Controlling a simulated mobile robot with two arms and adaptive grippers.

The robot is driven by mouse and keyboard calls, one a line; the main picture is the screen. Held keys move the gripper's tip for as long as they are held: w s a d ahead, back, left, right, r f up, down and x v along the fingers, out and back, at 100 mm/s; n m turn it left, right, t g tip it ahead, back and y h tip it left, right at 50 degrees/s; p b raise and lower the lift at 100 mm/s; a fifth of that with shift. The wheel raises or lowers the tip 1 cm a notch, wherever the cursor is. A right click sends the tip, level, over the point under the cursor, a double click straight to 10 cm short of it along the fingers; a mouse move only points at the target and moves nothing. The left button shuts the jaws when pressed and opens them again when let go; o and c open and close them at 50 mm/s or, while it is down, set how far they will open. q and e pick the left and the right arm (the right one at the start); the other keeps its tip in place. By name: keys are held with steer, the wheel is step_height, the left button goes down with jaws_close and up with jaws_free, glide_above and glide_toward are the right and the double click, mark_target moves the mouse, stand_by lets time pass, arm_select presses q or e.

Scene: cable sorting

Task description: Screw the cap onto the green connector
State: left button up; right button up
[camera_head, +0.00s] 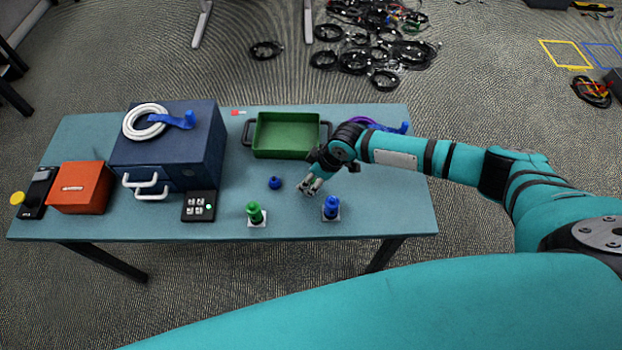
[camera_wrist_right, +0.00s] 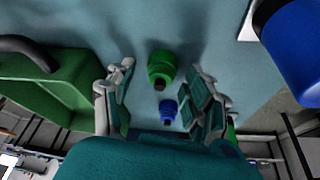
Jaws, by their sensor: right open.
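The green connector (camera_head: 255,213) stands upright on a small white base near the table's front edge. My right gripper (camera_head: 312,187) is to its right, low over the table. In the right wrist view its fingers (camera_wrist_right: 162,75) are apart, with a green piece that looks like the cap (camera_wrist_right: 161,66) between or just beyond them. I cannot tell whether they touch it. The head view does not show this cap clearly; the gripper seems to hide it. Part of a green thing, probably the connector (camera_wrist_right: 232,130), shows behind the right finger. My left gripper is not in view.
A blue cap (camera_head: 275,183) lies left of the right gripper. The blue connector (camera_head: 331,208) stands close in front of it on a white base. A green tray (camera_head: 287,153) is behind. A black button box (camera_head: 199,206) and a dark blue box (camera_head: 205,135) are left.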

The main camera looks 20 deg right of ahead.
steer(key=c, duration=0.7)
steer(key=shift+c, duration=0.2)
steer(key=shift+r, duration=0.1)
steer(key=shift+d+r, duration=0.1)
steer(key=shift+r, duration=0.5)
step_height(320, 180, up, 2)
steer(key=shift+r+b, duration=0.15)
steer(key=shift+b, duration=0.25)
steer(key=d+b, duration=0.1)
steer(key=d, duration=0.4)
steer(key=d+b, duration=0.1)
steer(key=d, duration=0.4)
steer(key=d+r+b, duration=0.1)
steer(key=d, duration=0.4)
steer(key=shift+s, duration=0.2)
steer(key=shift+d+r+b, duration=0.15)
steer(key=shift+d+b, duration=0.2)
steer(key=shift+d, duration=0.1)
